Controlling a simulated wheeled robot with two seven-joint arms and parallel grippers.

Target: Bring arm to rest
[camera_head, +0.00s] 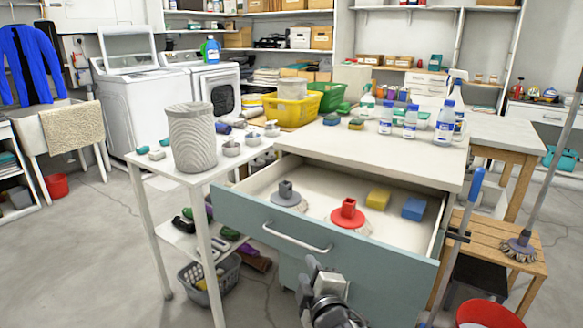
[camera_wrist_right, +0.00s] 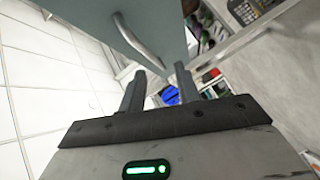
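My right gripper (camera_head: 318,272) is in front of the open drawer (camera_head: 370,262), below and near its metal handle (camera_head: 298,238). In the right wrist view my right gripper (camera_wrist_right: 160,78) has its two dark fingers apart, with nothing between them. The drawer front and the curved handle (camera_wrist_right: 138,42) show just beyond the fingers, and the fingers do not appear to hold the handle. My left gripper is not in view.
A white table (camera_head: 205,180) stands left. A wooden bench (camera_head: 500,250) and red bucket (camera_head: 488,312) stand right.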

